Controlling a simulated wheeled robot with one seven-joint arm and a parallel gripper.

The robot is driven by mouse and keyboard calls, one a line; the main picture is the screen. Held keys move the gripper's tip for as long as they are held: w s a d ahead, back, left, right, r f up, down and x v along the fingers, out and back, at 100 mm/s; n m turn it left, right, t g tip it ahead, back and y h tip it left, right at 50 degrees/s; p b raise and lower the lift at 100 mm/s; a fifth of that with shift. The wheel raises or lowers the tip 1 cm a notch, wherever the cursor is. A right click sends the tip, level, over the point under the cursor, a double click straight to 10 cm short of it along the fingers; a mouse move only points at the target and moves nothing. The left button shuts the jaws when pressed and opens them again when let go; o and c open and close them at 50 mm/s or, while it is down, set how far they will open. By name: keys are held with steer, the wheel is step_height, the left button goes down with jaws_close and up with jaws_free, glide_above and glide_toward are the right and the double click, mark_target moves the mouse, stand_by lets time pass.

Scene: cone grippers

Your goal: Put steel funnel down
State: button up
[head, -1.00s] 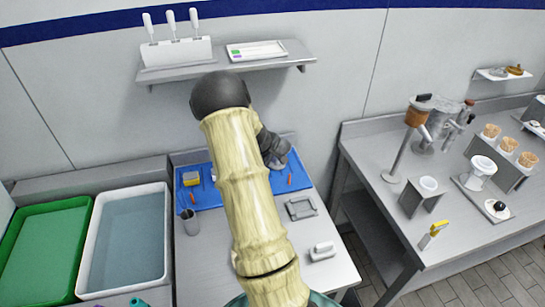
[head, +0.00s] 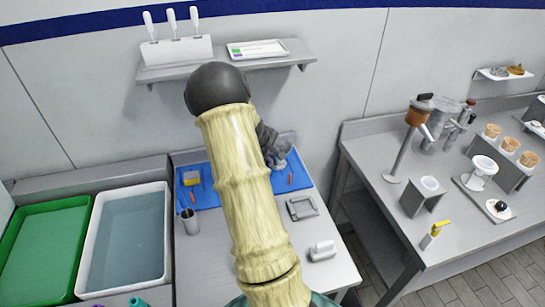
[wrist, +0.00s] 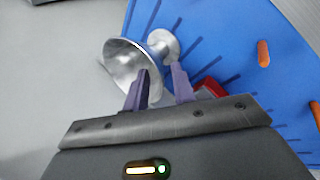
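The steel funnel (wrist: 124,66) shows in the wrist view as a shiny cone with a smaller flared end at its upper right. My gripper (wrist: 161,71) has its two purple fingers a short way apart, one on either side of the funnel's narrower part, and appears shut on it. The fingers hide part of the funnel. The funnel is at the edge of the blue mat (wrist: 205,20); I cannot tell whether it touches the surface. In the head view my gripper (head: 277,160) is over the right back of the mat, and my arm hides much of the area.
Orange-brown pegs (wrist: 263,53) and a red item (wrist: 208,86) are close by on the mat. In the head view a metal cup (head: 190,222), a grey square frame (head: 301,208) and a white block (head: 322,251) stand on the table. A wall shelf (head: 215,68) hangs above.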

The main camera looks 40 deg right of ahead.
steer(key=v, duration=0.8)
steer(key=shift+r+b, duration=0.25)
steer(key=shift+b, duration=0.15)
steer(key=shift+a, duration=0.15)
steer(key=s+a+m+y, duration=0.1)
steer(key=s+a, duration=0.3)
steer(key=a, duration=0.7)
steer(key=s+a+m+y, duration=0.1)
steer(key=s+a+y, duration=0.2)
steer(key=a, duration=0.7)
steer(key=s+a+m+y, duration=0.1)
steer(key=s+a+y, duration=0.1)
steer(key=s+a, duration=0.4)
steer(key=a, duration=0.5)
steer(key=shift+s+a+t, duration=0.25)
steer(key=shift+a+t, duration=0.05)
steer(key=shift+t, duration=0.1)
